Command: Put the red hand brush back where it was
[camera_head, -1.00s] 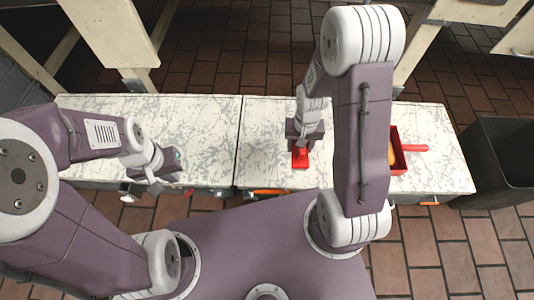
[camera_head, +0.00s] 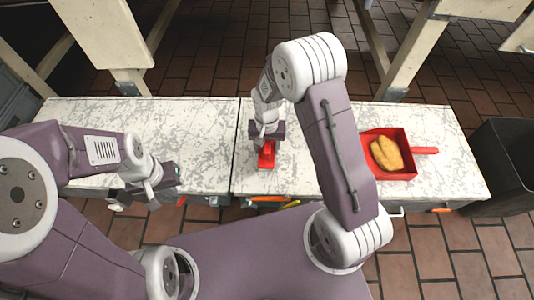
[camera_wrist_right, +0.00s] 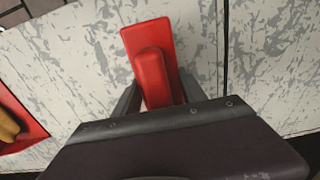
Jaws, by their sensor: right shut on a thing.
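The red hand brush (camera_head: 267,157) is in the head view, just right of the seam between the two table tops. In the right wrist view the brush (camera_wrist_right: 152,62) shows from above, between the fingers, its far end pointing away from me. My right gripper (camera_head: 266,140) is shut on the brush. I cannot tell whether the brush touches the table. My left gripper (camera_head: 172,182) hangs near the front edge of the left table; its fingers are too unclear to judge.
A red dustpan (camera_head: 425,151) holding yellow-brown lumps (camera_head: 387,153) lies on the right table (camera_head: 452,175). Below the front edge, coloured handles (camera_head: 272,199) stick out. A dark bin (camera_head: 503,165) stands at the right. The left table (camera_head: 90,115) is mostly clear.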

